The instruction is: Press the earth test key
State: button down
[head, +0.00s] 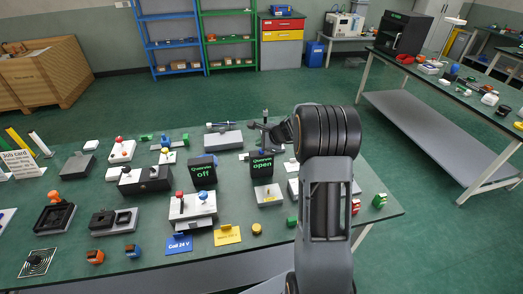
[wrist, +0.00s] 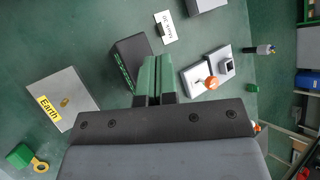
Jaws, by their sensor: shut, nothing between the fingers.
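The Earth key unit is a grey plate (wrist: 72,90) with a yellow "Earth" label (wrist: 48,108) and a small brass-coloured part (wrist: 65,102), at the left of the wrist view. In the head view a pale plate with a yellow label (head: 268,194) stands in front of the dark display reading "open" (head: 262,163), and looks like the same unit. My gripper (wrist: 157,62) has its green fingers together and empty. It points at the dark box, to the right of the Earth plate and apart from it. In the head view my arm hides much of the gripper.
A dark box with green lettering (wrist: 133,62) stands beside the Earth plate. A white unit with an orange knob (wrist: 211,83) is to the right. A green block with a yellow ring (wrist: 20,155) lies lower left. The green bench (head: 215,258) is crowded with other devices.

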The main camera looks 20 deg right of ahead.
aim_at(261, 154)
jog(key=shift+r+p, duration=1.9)
jog(key=shift+r, duration=0.6)
jog(key=s+a+f+n+g, duration=0.2)
jog(key=s+a+n+g, duration=0.15)
jog(key=s+n, duration=0.45)
jog(key=s+a+r+n+h, duration=0.1)
jog(key=s+a+r+n, duration=0.1)
jog(key=s, duration=0.5)
jog(key=s+a+r+n+h, duration=0.2)
jog(key=s+a+r+n, duration=0.1)
jog(key=s+r+n, duration=0.2)
jog(key=s+a+r+n+h, duration=0.1)
jog(key=s+a+r+n, duration=0.2)
jog(key=s+n, duration=0.3)
jog(key=shift+s+a+r+h, duration=0.25)
jog(key=shift+s+r, duration=0.45)
jog(key=shift+s, duration=1.05)
